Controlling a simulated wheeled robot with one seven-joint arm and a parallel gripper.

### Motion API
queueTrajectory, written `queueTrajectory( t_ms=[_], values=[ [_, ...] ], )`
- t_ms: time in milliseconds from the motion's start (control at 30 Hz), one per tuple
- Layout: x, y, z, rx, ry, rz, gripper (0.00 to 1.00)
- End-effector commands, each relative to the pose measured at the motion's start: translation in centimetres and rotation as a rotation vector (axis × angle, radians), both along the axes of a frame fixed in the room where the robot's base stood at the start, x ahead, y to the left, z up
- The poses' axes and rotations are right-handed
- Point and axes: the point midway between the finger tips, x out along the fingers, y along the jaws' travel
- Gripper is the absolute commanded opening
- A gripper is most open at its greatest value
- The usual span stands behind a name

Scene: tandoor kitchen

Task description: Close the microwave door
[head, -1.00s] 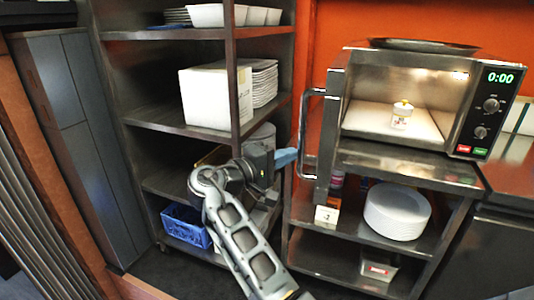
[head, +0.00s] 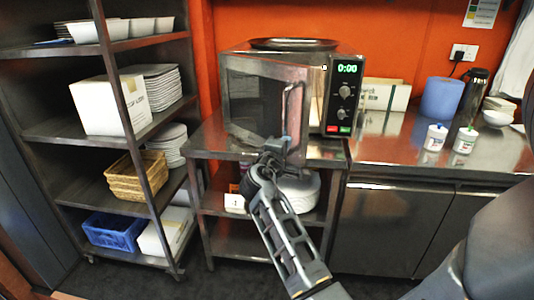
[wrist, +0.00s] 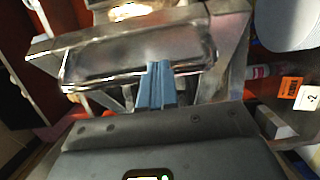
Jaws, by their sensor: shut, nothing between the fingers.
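The microwave (head: 343,72) stands on a steel shelf unit, and its display reads 0:00. Its door (head: 255,95), hinged at the left, covers much of the front but stands ajar, its free edge swung out toward me. The upright bar handle (head: 290,110) is near that free edge. My gripper (head: 284,146) is shut and empty at the lower end of the handle. In the wrist view, the blue fingertips (wrist: 156,84) lie against or very near the handle bar; contact is unclear. A lit patch, perhaps the cavity, shows at the top there.
A dark tray (head: 292,44) lies on the microwave. White plates (head: 298,192) sit on the shelf below. A shelving rack (head: 150,120) stands at the left. The steel counter (head: 400,155) at the right holds cups and a blue roll.

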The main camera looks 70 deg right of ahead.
Motion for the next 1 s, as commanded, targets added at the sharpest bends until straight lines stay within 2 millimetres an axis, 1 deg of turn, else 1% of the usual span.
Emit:
queueTrajectory(
  t_ms=[33, 167, 300, 400, 500, 700, 833, 1000],
  values=[
    [-1.0, -1.9, 0.1, 0.0, -0.002, -0.008, 0.0],
    [-3.2, -6.4, 0.1, 0.0, -0.003, -0.009, 0.0],
    [-5.2, -11.5, 0.0, -0.001, -0.005, -0.008, 0.0],
    [-6.0, -14.7, -0.1, -0.001, -0.004, -0.007, 0.0],
    [-6.5, -17.5, -0.1, -0.001, -0.004, -0.005, 0.0],
    [-6.9, -21.8, -0.1, -0.001, -0.002, -0.003, 0.0],
    [-6.9, -23.7, -0.1, -0.001, 0.0, -0.001, 0.0],
    [-6.8, -25.2, 0.0, -0.001, 0.0, 0.0, 0.0]
  ],
)
